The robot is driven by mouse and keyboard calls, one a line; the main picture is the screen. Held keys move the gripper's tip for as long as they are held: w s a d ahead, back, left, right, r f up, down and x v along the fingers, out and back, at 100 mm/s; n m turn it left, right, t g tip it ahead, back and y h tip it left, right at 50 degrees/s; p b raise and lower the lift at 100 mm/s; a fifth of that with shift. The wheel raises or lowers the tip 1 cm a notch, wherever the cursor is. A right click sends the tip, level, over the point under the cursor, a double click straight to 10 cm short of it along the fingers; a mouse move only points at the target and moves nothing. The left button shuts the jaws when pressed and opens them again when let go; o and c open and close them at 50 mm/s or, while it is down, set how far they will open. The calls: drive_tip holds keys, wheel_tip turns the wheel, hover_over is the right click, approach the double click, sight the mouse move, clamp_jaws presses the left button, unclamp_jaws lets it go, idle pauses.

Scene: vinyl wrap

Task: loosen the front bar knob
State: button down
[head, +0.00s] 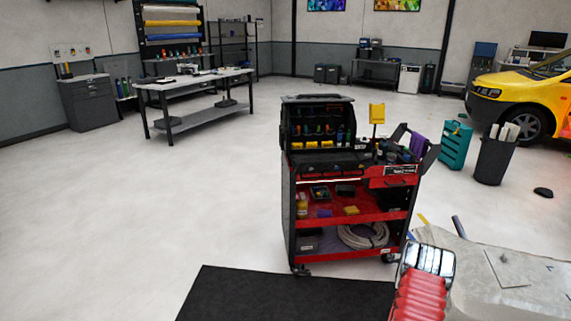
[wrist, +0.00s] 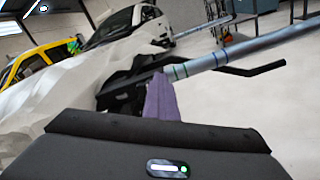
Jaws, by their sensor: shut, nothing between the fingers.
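In the wrist view a grey metal bar (wrist: 220,60) with green rings runs from a black clamp-like bracket (wrist: 122,92) toward the upper right. A thin black bent handle (wrist: 255,69) crosses beside it. I cannot clearly pick out the front bar knob; it may be hidden or part of the dark bracket. In the head view my gripper is not identifiable.
A red tool cart (head: 350,217) stands at the middle, with a black mat (head: 270,297) in front. A pale crumpled sheet (head: 490,290) fills the lower right. A grey bin (head: 494,161) and teal case (head: 455,146) stand near the yellow car (head: 515,95).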

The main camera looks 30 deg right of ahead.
drive_tip(key=shift+s+d+r, duration=0.15)
drive_tip(key=shift+d+r, duration=0.1)
drive_tip(key=shift+d, duration=0.35)
idle(0.3)
drive_tip(key=shift+d+r, duration=0.15)
drive_tip(key=shift+r, duration=0.1)
drive_tip(key=shift+w+d+r, duration=0.25)
drive_tip(key=shift+w, duration=0.1)
drive_tip(key=shift+w+d+f, duration=0.15)
drive_tip(key=shift+w+d, duration=0.05)
drive_tip(key=shift+w, duration=0.3)
idle(0.6)
drive_tip(key=shift+r, duration=0.4)
drive_tip(key=shift+s, duration=0.1)
